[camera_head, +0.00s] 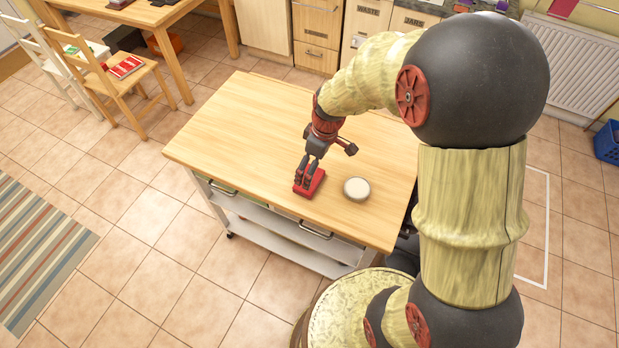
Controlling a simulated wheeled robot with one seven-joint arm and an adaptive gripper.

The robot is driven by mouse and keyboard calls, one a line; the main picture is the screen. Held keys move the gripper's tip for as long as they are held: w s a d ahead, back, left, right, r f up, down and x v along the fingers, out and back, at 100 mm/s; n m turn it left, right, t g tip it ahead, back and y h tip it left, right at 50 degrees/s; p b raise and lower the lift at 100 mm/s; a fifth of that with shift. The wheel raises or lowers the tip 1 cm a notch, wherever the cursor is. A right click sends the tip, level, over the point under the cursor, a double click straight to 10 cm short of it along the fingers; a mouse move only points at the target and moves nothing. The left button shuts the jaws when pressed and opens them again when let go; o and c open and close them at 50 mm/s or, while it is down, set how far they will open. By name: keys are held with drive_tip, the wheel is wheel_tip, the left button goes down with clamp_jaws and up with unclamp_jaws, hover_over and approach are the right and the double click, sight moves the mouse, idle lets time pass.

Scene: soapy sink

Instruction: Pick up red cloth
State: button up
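The red cloth (312,187) is a small folded red piece lying on the wooden top of the kitchen trolley (240,120), near its front edge. My gripper (304,178) points down at the cloth, with its dark fingers at or just over the cloth's left part. The fingers hide some of the cloth. At this size I cannot tell whether the fingers are closed on the cloth or only touching it.
A round pale object with a dark rim (356,188) stands just right of the cloth. The left and back of the trolley top are clear. A wooden chair (115,82) and a table (150,18) stand at the far left.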

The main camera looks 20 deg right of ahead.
drive_tip(key=f, duration=0.2)
drive_tip(key=f+b, duration=0.1)
drive_tip(key=f, duration=0.2)
drive_tip(key=w+a+f+b, duration=0.1)
drive_tip(key=f, duration=0.1)
drive_tip(key=shift+f, duration=0.15)
drive_tip(key=shift+c, duration=0.3)
drive_tip(key=c, duration=1)
